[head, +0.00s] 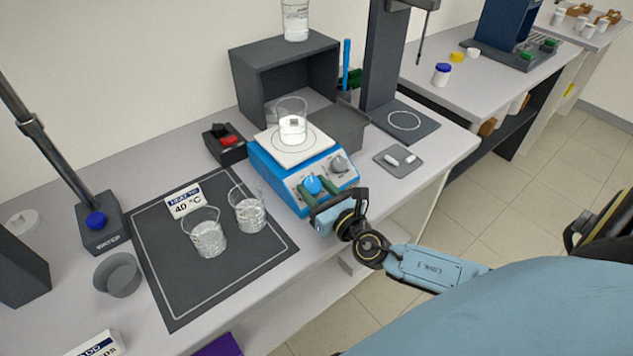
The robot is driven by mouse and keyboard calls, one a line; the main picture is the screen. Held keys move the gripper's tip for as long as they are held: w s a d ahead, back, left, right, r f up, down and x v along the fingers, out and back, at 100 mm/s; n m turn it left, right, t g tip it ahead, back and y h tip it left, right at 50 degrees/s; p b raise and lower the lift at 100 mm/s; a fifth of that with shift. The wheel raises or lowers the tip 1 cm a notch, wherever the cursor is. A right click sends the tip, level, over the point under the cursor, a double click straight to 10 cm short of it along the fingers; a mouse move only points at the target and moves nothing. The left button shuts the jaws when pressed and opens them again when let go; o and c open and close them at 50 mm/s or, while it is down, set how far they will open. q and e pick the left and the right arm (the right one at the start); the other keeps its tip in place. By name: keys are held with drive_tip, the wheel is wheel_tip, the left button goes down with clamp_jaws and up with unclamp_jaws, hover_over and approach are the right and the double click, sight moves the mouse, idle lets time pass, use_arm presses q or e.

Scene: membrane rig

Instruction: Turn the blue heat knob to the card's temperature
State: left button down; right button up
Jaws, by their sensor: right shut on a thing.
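The blue heat knob (313,184) is on the front panel of the blue hotplate (283,187). My right gripper (312,190) reaches in from the right and is shut on the blue knob, with its green fingers at either side of it. A grey knob (338,164) sits to the right on the same panel. The dial marks around the blue knob are too small to read. My left gripper is not in view.
A beaker with white contents (291,122) stands on the hotplate's white top. Two glass beakers (208,236) (248,212) stand on the dark mat (180,300). A black box with a red switch (228,141) is left of the hotplate. A grey pad (386,164) with small white pieces lies right.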

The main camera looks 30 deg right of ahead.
drive_tip(key=m+h, duration=0.1)
drive_tip(key=m+h+p, duration=0.1)
drive_tip(key=m+h, duration=0.2)
drive_tip(key=shift+a+r+g+p, duration=0.15)
drive_tip(key=shift+a+g+p, duration=0.15)
drive_tip(key=shift+p, duration=0.1)
drive_tip(key=m+g+h+p, duration=0.1)
drive_tip(key=m+g+h, duration=0.1)
drive_tip(key=m, duration=0.3)
drive_tip(key=shift+a+h+p, duration=0.1)
drive_tip(key=shift+h+p, duration=0.2)
drive_tip(key=shift+h, duration=0.6)
drive_tip(key=m+g+h+p, duration=0.1)
drive_tip(key=m+g, duration=0.1)
drive_tip(key=m+g+h, duration=0.2)
drive_tip(key=m, duration=0.1)
drive_tip(key=shift+w+a+r+p, duration=0.1)
drive_tip(key=shift+w+a+p, duration=0.1)
drive_tip(key=shift+p, duration=0.2)
drive_tip(key=shift+w+m+g+h+p, duration=0.15)
drive_tip(key=shift+m+g+h+p, duration=0.5)
drive_tip(key=shift+m+g, duration=1.35)
drive_tip(key=shift+m, duration=0.3)
drive_tip(key=o, duration=1)
